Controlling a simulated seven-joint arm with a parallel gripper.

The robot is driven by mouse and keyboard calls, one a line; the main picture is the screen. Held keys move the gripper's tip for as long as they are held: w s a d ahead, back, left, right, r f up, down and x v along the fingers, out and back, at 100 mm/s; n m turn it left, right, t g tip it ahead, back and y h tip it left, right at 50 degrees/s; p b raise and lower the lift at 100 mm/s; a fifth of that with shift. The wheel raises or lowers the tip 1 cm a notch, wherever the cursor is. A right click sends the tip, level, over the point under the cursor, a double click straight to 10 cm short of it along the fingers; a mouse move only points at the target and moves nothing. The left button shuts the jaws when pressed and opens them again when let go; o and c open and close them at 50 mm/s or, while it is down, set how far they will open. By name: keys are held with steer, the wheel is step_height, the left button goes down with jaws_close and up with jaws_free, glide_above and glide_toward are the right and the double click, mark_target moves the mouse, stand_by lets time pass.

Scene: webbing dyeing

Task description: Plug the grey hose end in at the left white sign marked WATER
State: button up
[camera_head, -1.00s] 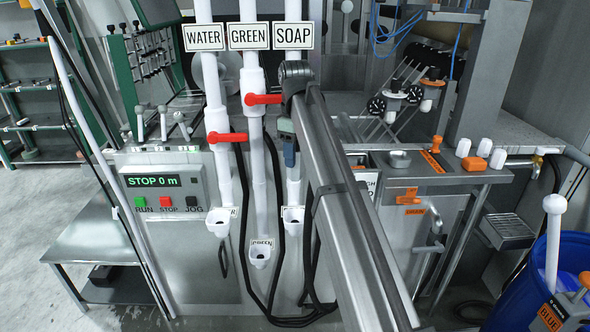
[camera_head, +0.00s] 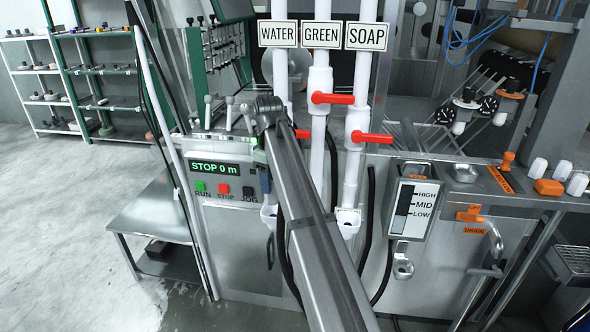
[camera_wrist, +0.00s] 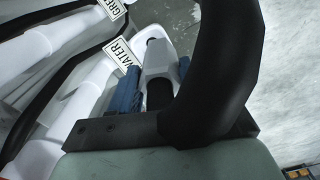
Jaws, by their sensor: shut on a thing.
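The left white sign marked WATER (camera_head: 278,34) hangs on the left white pipe. That pipe ends in a white cup-like socket (camera_head: 268,216), partly hidden by my arm. My gripper (camera_head: 264,182) points down just above this socket. In the wrist view its blue fingers (camera_wrist: 154,88) are shut on the grey hose end (camera_wrist: 158,60), whose dark tip points into the white socket (camera_wrist: 152,30). A small WATER label (camera_wrist: 122,52) is beside it. I cannot tell whether the tip is above the socket or inside it. The black hose (camera_wrist: 210,70) curves away from the gripper.
GREEN (camera_head: 322,35) and SOAP (camera_head: 366,36) pipes stand to the right, with red valve handles (camera_head: 334,98) sticking out. The SOAP socket (camera_head: 347,220) is close by. The control panel (camera_head: 220,180) is left of my gripper. Dark hoses hang below.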

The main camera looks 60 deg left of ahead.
mark_target(272, 195)
steer(key=shift+w+a+m, duration=0.4)
steer(key=shift+a, duration=0.4)
steer(key=shift+a+m, duration=0.2)
steer(key=shift+m, duration=0.5)
steer(key=shift+w+f, duration=0.1)
steer(key=shift+f, duration=0.05)
steer(key=shift+f, duration=3.35)
steer(key=o, duration=1.3)
